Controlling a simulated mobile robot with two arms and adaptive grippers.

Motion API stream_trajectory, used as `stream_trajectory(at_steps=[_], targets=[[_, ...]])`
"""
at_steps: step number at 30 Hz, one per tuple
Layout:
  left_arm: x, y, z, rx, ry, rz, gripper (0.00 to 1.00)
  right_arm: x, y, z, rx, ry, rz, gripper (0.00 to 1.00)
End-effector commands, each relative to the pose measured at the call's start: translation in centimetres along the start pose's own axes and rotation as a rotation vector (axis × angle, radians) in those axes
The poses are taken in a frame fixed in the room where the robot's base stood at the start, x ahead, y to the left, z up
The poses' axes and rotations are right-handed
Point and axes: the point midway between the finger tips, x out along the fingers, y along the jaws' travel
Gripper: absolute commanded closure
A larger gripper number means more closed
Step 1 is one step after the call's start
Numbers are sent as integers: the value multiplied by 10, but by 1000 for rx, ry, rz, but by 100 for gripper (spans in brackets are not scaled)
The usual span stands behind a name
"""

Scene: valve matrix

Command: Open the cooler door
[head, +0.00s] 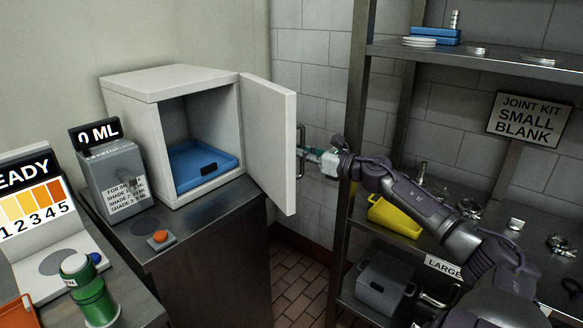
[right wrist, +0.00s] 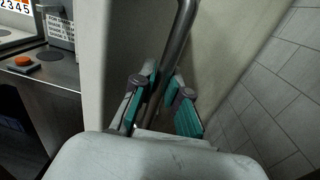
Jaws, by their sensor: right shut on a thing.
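The white cooler (head: 165,90) stands on a dark counter in the head view. Its door (head: 268,140) is swung wide open to the right, and the inside shows. A metal bar handle (head: 300,138) is on the door's outer face; it also shows in the right wrist view (right wrist: 180,35). My right gripper (head: 312,155) is at the handle, reaching from the right. In the right wrist view its green-padded fingers (right wrist: 161,98) are on both sides of the bar, shut on it. My left gripper is not in view.
A blue tray (head: 215,158) lies inside the cooler. A grey dispenser (head: 115,175) and an orange button (head: 160,237) are on the counter. A metal shelf rack (head: 357,100) stands close to the right of the door, with a yellow bin (head: 395,216). A tiled wall is behind.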

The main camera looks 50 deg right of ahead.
Motion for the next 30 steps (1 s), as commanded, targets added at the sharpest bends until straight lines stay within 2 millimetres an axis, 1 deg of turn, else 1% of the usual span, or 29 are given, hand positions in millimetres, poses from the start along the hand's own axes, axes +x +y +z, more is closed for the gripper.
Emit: stream_trajectory(at_steps=[1,6,9,22,23,24,25,30], targets=[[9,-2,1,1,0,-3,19,-1,-7,-4,2,-2,-4,100],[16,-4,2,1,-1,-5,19,-2,-20,-1,2,-2,-4,100],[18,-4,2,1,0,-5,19,-3,-23,0,2,-2,-3,100],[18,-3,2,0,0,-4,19,-3,-25,1,1,-1,-2,100],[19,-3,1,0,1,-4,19,-3,-25,1,1,-1,-2,86],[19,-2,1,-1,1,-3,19,-3,-25,1,1,-1,-2,79],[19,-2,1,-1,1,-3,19,-3,-25,1,1,-1,-2,75],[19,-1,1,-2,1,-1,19,-3,-25,1,0,-1,-1,75]])
